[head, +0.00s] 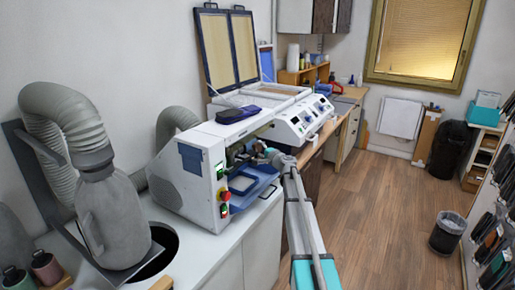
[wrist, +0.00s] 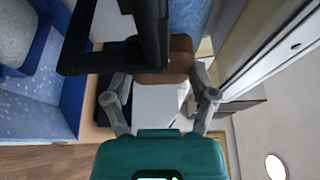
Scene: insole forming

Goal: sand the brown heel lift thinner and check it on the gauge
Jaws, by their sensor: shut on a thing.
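The brown heel lift (wrist: 178,66) sits between the two fingertips of my gripper (wrist: 160,78) in the wrist view. My gripper is shut on it. A black bracket (wrist: 148,30) covers part of the lift's left side. A blue surface (wrist: 194,18) lies just beyond the lift; I cannot tell whether they touch. In the head view my gripper (head: 262,152) is inside the front opening of the white sanding machine (head: 180,190), and the lift cannot be made out there. I cannot pick out the gauge for sure.
A dark blue device (head: 237,114) lies on top of the machine. Red and green buttons (head: 225,203) are on its front edge. A grey hose and hood (head: 105,215) stand at left. A white machine with an open lid (head: 295,122) stands behind.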

